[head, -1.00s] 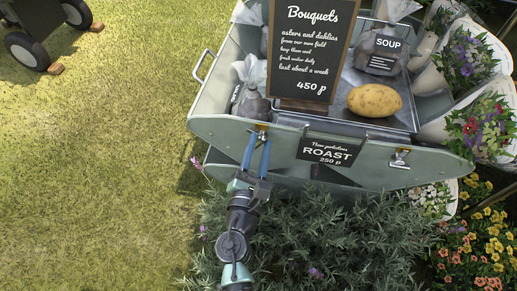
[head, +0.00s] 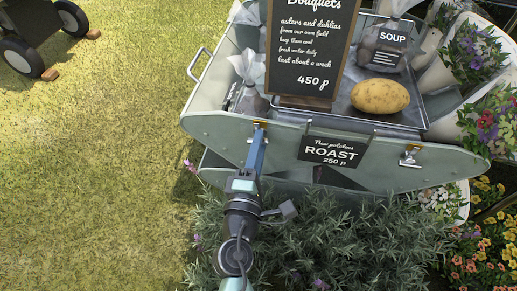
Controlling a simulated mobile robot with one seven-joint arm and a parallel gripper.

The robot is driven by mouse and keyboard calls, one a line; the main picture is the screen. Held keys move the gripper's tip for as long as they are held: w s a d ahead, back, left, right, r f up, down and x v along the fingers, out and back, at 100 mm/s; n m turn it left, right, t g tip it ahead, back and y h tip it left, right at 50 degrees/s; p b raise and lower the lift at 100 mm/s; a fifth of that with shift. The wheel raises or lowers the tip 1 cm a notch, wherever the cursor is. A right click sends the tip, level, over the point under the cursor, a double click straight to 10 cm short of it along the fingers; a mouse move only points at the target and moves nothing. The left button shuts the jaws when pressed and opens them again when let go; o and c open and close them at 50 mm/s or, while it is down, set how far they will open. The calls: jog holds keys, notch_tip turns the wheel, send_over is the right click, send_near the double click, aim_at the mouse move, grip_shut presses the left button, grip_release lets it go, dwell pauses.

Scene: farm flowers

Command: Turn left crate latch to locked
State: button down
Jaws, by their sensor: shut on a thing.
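The left crate latch (head: 260,124) is a small brass-coloured fitting at the top edge of the grey-green crate's front wall (head: 215,133). My gripper (head: 257,138) reaches up to it from below, its blue fingers seen edge-on and shut on the latch. The fingers hide most of the latch, so I cannot tell which way its handle points. The right latch (head: 410,156), metal with a brass-coloured top, sits on the same wall, clear of my gripper.
A black "ROAST" sign (head: 331,151) hangs between the latches. A "Bouquets" board (head: 310,50), a potato (head: 380,97) and bags stand behind the wall. Leafy lavender (head: 330,235) crowds below my arm. Grass at left is open.

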jog(key=shift+f+m+b, duration=0.15)
jog(key=shift+m+b, duration=0.25)
jog(key=shift+m, duration=0.4)
jog(key=c, duration=0.6)
grip_release()
jog(key=shift+s, duration=0.1)
jog(key=s+a, duration=0.1)
jog(key=s, duration=0.7)
jog(key=s+a, duration=0.1)
jog(key=s, duration=0.3)
jog(key=shift+s+a, duration=0.3)
